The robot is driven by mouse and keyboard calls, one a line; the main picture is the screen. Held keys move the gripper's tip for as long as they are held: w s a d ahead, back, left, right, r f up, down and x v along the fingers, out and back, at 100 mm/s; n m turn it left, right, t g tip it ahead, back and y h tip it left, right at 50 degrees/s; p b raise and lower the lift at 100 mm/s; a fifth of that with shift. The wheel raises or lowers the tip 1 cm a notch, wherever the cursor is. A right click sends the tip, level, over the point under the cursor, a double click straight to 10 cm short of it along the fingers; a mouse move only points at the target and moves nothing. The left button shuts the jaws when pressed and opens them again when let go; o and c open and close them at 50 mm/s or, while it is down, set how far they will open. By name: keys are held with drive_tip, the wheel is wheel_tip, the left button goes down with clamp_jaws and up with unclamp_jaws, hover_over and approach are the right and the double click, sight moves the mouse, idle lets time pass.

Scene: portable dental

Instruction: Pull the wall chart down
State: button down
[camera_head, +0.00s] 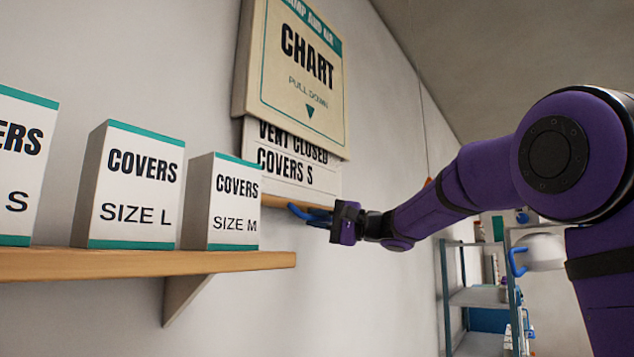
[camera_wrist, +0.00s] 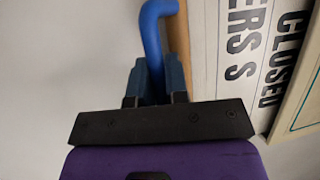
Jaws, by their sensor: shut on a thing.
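The wall chart housing (camera_head: 300,75), a cream board marked "CHART PULL DOWN", hangs on the wall in the head view. A short part of the white chart sheet (camera_head: 325,180) shows below it, with "VENT CLOSED" and "COVERS S". A wooden bar (camera_head: 273,201) runs along the sheet's bottom edge. The sheet (camera_wrist: 233,50) and bar (camera_wrist: 180,45) show sideways in the wrist view. My gripper (camera_head: 318,214) is at the bar. It is shut on a curved blue handle (camera_wrist: 152,27), which rises between its fingers (camera_wrist: 158,80). The handle's join to the bar is unclear.
A wooden shelf (camera_head: 130,263) juts from the wall at left, below the chart. It holds boxes of covers, including size L (camera_head: 135,185) and size M (camera_head: 225,205). A metal rack (camera_head: 477,298) stands at the back right. Wall below the bar looks clear.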

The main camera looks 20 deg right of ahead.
wheel_tip(320, 180, down, 22)
drive_tip(key=shift+f, duration=0.1)
drive_tip(key=c, duration=1.1)
unclamp_jaws()
drive_tip(key=shift+c, duration=0.2)
drive_tip(key=v, duration=1)
drive_tip(key=shift+s+d, duration=0.2)
drive_tip(key=shift+d, duration=0.15)
